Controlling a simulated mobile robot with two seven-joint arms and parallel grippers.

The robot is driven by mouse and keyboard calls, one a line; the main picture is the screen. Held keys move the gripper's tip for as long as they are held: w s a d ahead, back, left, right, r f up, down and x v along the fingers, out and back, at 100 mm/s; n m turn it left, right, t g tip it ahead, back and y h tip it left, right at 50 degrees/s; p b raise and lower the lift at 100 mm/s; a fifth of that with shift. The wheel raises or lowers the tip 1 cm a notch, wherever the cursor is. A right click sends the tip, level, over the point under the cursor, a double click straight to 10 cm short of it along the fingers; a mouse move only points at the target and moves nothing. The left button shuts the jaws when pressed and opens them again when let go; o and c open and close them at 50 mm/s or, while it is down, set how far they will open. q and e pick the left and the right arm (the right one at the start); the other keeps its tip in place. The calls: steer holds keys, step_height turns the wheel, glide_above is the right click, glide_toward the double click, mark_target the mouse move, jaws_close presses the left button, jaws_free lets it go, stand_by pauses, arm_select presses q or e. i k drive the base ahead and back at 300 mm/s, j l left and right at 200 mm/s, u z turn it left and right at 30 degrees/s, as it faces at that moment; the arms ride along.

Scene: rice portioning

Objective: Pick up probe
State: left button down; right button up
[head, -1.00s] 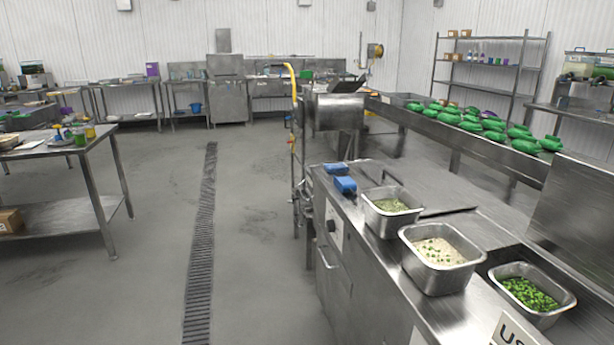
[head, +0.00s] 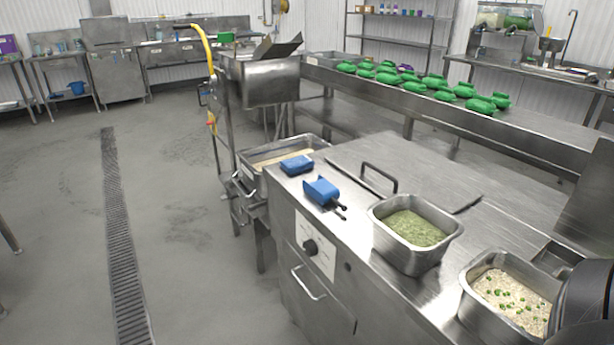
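Two blue devices lie on the steel counter near its left edge. The nearer blue device (head: 322,190) has short dark rods sticking out towards the lower right and looks like the probe. The farther blue device (head: 297,164) lies just behind it, apart from it, and shows no rods. I cannot tell for sure which one is the probe. Nothing is touching either device. Neither of my grippers shows. A dark rounded part at the lower right edge seems to be my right arm.
A steel pan of green herbs (head: 414,229) and a pan of rice with green bits (head: 508,300) stand right of the devices. A black handle (head: 379,178) rises from the counter lid. Green bags (head: 437,82) lie on the back shelf.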

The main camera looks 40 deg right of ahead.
mark_target(324, 192)
steer(key=i+j+z, duration=0.1)
steer(key=i+z, duration=0.35)
steer(key=i+j+z, duration=0.7)
steer(key=z, duration=0.15)
steer(key=i+j+z, duration=0.25)
steer(key=z, duration=0.15)
steer(key=i+j+z, duration=0.2)
steer(key=j+z, duration=0.15)
steer(key=i+j+z, duration=0.1)
steer(key=j+z, duration=0.3)
steer(key=j, duration=0.1)
